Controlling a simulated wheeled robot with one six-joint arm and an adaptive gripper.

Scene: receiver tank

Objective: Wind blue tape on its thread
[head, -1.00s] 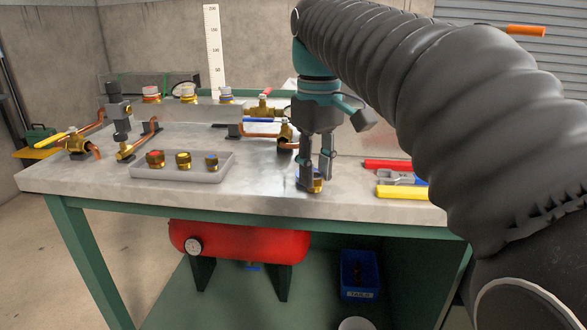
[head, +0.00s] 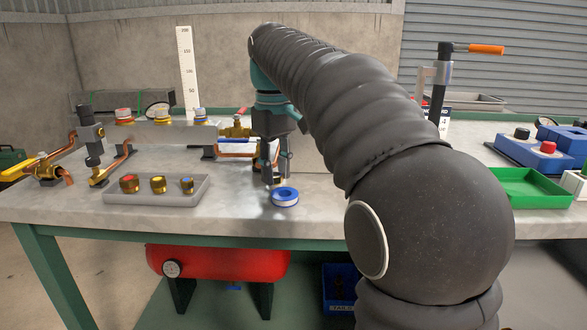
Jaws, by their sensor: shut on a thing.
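My gripper (head: 275,181) points down over the front of the bench, its fingers shut on a small brass fitting (head: 279,182), which is mostly hidden. A blue-and-white tape roll (head: 285,196) is just in front of and below the fingertips, close to the fitting. I cannot tell whether the roll touches the fitting or the bench. Any thread or wound tape is too small to see.
A grey tray (head: 155,195) at left holds brass caps marked red, yellow and blue. Behind it stand a manifold block (head: 165,132) and copper pipes. A green tray (head: 530,188) and a blue box (head: 535,150) are at right. The bench front is partly clear.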

